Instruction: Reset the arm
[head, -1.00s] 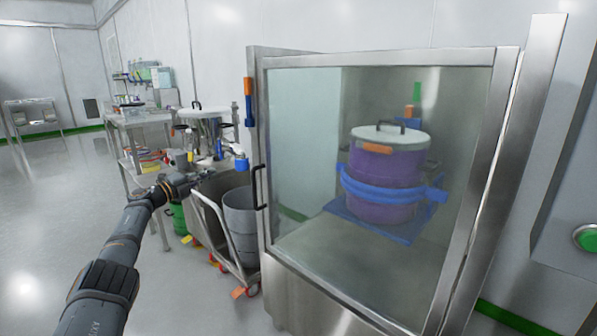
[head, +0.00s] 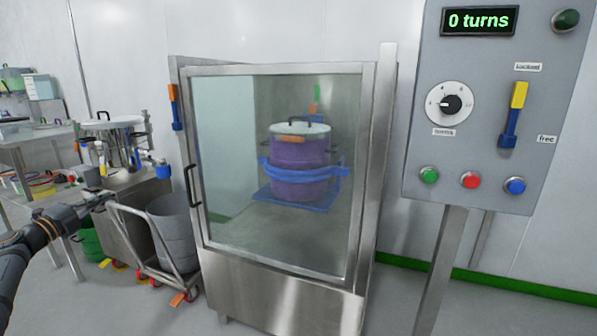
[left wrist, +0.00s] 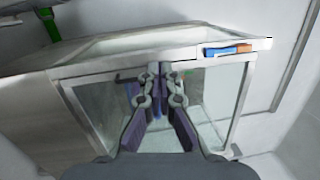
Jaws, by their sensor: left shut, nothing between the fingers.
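My left arm comes in from the left edge of the head view, and its gripper (head: 97,200) is extended in front of the carts, left of the glass cabinet. In the left wrist view the gripper (left wrist: 155,72) has its two fingers together, with nothing between them. Behind the fingers, that view shows the framed glass of the cabinet (left wrist: 85,78). My right gripper is in neither view.
A steel cabinet (head: 230,262) with a closed glass door holds a purple drum (head: 297,152) in a blue clamp. A control panel (head: 425,60) reading "0 turns" stands right. A grey bin (head: 172,232) on a cart is left of the cabinet.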

